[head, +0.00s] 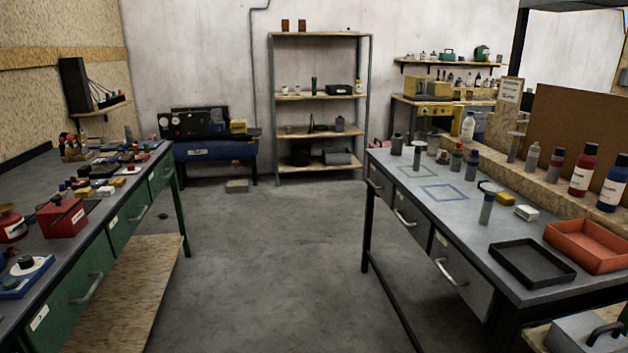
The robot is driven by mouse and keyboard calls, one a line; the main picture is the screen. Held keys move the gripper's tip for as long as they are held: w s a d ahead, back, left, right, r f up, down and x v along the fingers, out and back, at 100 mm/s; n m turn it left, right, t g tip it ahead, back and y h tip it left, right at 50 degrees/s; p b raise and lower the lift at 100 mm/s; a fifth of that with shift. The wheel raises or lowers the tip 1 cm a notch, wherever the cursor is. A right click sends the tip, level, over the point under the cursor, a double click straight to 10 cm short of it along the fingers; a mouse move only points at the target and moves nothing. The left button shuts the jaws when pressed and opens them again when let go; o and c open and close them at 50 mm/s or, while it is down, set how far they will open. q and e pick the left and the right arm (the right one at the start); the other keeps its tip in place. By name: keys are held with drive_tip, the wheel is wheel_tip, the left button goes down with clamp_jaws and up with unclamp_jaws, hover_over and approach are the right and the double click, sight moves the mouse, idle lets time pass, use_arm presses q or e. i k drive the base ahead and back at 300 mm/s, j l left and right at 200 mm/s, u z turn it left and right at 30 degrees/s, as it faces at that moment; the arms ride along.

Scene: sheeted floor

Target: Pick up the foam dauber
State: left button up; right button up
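No gripper of mine shows in the head view. Several small upright tools stand on the right workbench (460,228), and I cannot tell for sure which is the foam dauber. One grey-handled tool with a wide pale disc top (418,157) stands near the green outline. A grey cylinder with a dark ring-like top (487,208) stands closer, right of the blue outline. Another disc-topped tool (513,149) stands on the raised wooden ledge. All are small in view and nothing touches them.
On the right bench are a black tray (497,265), an orange tray (589,262), a yellow block (506,199) and a white block (527,213). Red (585,172) and blue (613,185) bottles stand on the ledge. A cluttered left bench (92,215) faces it. The floor (270,270) between is clear.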

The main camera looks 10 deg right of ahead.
sight(444, 158)
drive_tip(key=i, duration=2.35)
drive_tip(key=i+j+z, duration=0.15)
drive_tip(key=i, duration=0.4)
drive_tip(key=i+j+z, duration=0.1)
drive_tip(key=i, duration=0.5)
drive_tip(key=i+j+z, duration=0.15)
drive_tip(key=i+z, duration=0.3)
drive_tip(key=i+j+z, duration=0.35)
drive_tip(key=z, duration=0.15)
drive_tip(key=i+j+z, duration=0.45)
